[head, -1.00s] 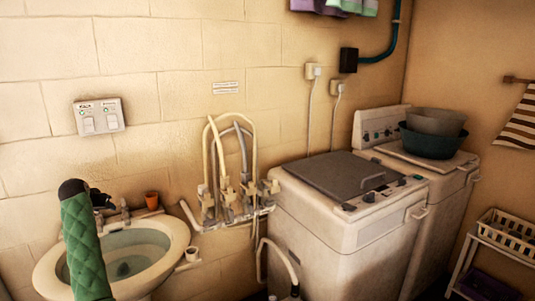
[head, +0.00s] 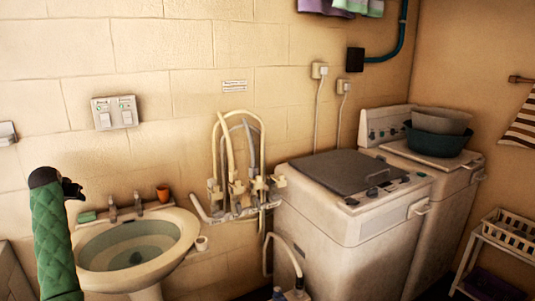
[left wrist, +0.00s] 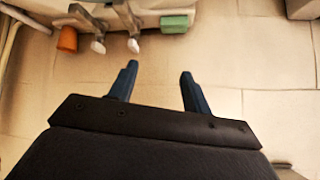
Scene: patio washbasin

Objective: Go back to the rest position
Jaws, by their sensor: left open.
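My left arm, in a green quilted sleeve, rises at the left of the head view. Its dark left gripper (head: 73,189) is left of and above the washbasin (head: 181,256), in front of the wall. In the left wrist view the two blue fingers of the left gripper (left wrist: 158,72) are spread apart with nothing between them. Beyond them are the taps (left wrist: 131,44), a green block (left wrist: 174,24) and an orange cup (left wrist: 67,39), apart from the fingers. My right gripper is not in view.
Hoses and valves (head: 240,195) hang on the wall right of the basin. A washing machine (head: 320,225) and a second machine (head: 435,220) holding bowls (head: 438,140) stand right. A shelf with a basket (head: 512,235) is at far right. A switch plate (head: 115,112) is above the basin.

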